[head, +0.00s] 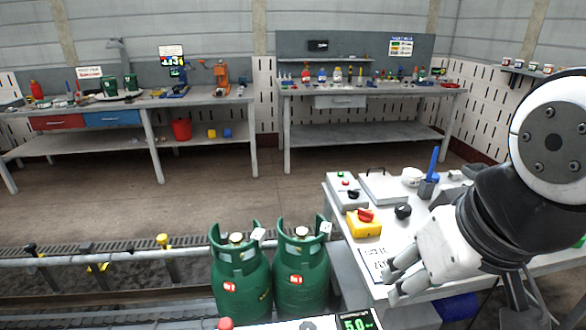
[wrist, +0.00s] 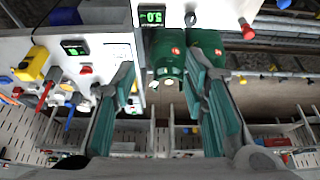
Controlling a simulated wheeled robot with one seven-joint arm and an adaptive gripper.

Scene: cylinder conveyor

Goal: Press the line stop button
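A yellow box with a red knob on top (head: 364,217) sits on the work table. Beside it, a grey control box (head: 345,190) carries small green, red and black controls. Another red button (head: 225,323) shows at the bottom edge; a red button (wrist: 247,31) also shows at the upper right of the wrist view. I cannot tell from labels which one is the line stop button. My gripper (head: 398,277) hangs over the table's front part, nearer me than the yellow box. In the wrist view my gripper (wrist: 161,62) is open and empty, its fingers well apart.
Two green gas cylinders (head: 241,277) (head: 301,269) stand left of the table (head: 403,237). A scale display (head: 357,321) reads 5.0. A black knob, a blue-handled tool in a cup and a white sheet are on the table. Conveyor rails (head: 110,257) run left; workbenches stand behind.

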